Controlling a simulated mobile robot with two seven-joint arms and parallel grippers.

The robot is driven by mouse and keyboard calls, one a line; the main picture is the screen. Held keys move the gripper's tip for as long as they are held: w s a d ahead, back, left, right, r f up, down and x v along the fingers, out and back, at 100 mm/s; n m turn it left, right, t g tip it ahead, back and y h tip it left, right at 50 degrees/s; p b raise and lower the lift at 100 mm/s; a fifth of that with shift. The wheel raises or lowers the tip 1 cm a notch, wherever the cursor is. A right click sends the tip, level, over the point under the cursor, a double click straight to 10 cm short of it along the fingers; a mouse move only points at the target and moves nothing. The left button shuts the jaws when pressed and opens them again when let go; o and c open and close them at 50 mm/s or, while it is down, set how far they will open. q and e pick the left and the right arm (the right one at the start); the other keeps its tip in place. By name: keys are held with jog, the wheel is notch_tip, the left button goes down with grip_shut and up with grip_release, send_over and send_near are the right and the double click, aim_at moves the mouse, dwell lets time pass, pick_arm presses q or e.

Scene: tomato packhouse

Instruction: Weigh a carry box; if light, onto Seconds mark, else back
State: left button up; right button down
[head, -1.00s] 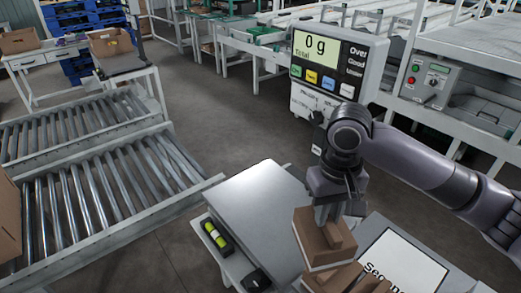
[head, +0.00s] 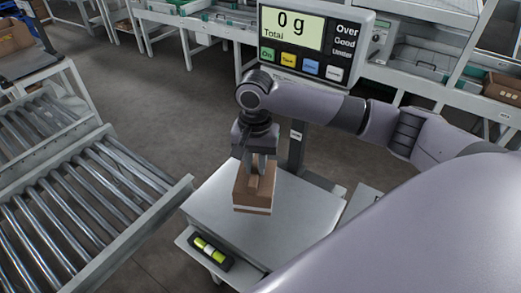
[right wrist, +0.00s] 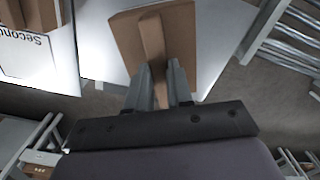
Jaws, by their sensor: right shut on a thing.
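A brown cardboard carry box (head: 252,196) with a raised middle handle hangs upright from my right gripper (head: 262,158), whose fingers are shut on the handle. The box is over the left part of the grey scale plate (head: 305,215); I cannot tell whether its base touches. The scale display (head: 293,30) reads 0 g Total. In the right wrist view the box (right wrist: 185,35) shows beyond the fingers, and the white Seconds mark (right wrist: 30,62) lies at the left. My arm hides that mark in the head view. My left gripper is not in view.
A roller conveyor (head: 75,205) stands left of the scale. A green-yellow level (head: 211,251) sits at the scale's front edge. More brown cardboard (right wrist: 40,14) is at the top left of the right wrist view. Open floor lies behind the scale.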

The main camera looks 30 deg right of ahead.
jog(key=d+m, duration=0.1)
jog(key=w+d+f+m, duration=0.1)
jog(key=m, duration=0.1)
jog(key=w+d+f+m+p, duration=0.1)
jog(key=shift+d+m, duration=0.3)
jog(key=shift+d+f+m, duration=0.2)
jog(key=shift+d+m, duration=0.05)
jog(key=shift+m, duration=0.05)
jog(key=shift+f+b, duration=0.7)
jog(key=shift+f, duration=0.8)
notch_tip(320, 180, down, 3)
jog(key=b, duration=0.3)
jog(key=shift+r+b, duration=0.1)
jog(key=shift+b, duration=0.3)
jog(key=shift+f, duration=1.2)
jog(key=shift+f, duration=0.25)
jog(key=c, duration=0.9)
grip_release()
